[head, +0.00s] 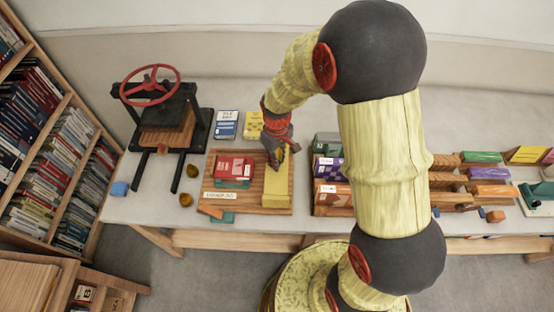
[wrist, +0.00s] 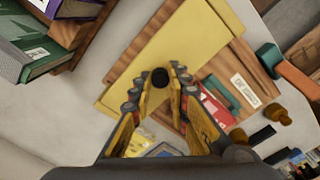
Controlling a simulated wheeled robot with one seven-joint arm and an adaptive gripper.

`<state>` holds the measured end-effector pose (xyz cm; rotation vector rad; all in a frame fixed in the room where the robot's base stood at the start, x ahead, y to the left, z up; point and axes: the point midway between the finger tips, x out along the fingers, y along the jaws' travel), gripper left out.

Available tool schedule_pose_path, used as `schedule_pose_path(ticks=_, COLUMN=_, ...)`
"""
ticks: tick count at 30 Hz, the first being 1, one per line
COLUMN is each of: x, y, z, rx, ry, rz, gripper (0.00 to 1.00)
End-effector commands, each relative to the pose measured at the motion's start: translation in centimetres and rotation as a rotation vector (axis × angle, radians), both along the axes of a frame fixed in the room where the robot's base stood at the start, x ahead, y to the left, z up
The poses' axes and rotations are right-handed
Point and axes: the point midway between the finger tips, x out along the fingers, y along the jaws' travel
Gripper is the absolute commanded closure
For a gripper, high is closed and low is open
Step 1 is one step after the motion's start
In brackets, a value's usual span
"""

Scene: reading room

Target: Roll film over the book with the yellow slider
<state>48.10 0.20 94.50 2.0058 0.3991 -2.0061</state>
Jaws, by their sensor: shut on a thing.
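The yellow slider (head: 275,190) is a long flat bar on the right side of a wooden board (head: 250,207); in the wrist view it is the broad yellow strip (wrist: 205,30). My gripper (head: 275,152) is at the slider's far end, its fingers shut around a dark round knob (wrist: 160,77) there. The red book (head: 234,166) lies on the board left of the slider, on top of something teal; part of it shows in the wrist view (wrist: 215,106), partly behind a finger. I cannot make out any film.
A black press with a red wheel (head: 150,85) stands at left. Blue and yellow cards (head: 227,124) lie behind the board. A wooden rack with coloured books (head: 328,168) stands close on the right. Small brown knobs (head: 186,199) sit left of the board.

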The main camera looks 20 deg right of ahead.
Motion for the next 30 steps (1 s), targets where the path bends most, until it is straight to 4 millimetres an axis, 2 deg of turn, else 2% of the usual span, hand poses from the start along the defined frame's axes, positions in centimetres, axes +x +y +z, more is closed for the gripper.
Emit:
schedule_pose_path(ticks=9, x=0.0, y=0.1, z=0.0, rx=0.000, ry=0.001, rz=0.000, gripper=1.00)
schedule_pose_path(ticks=14, x=0.4, y=1.1, z=0.0, rx=0.000, ry=0.000, rz=0.002, gripper=1.00)
schedule_pose_path(ticks=20, x=1.9, y=4.9, z=0.1, rx=0.000, ry=0.002, rz=0.006, gripper=1.00)
schedule_pose_path(ticks=30, x=5.7, y=14.1, z=0.1, rx=0.000, ry=0.000, rz=0.006, gripper=1.00)
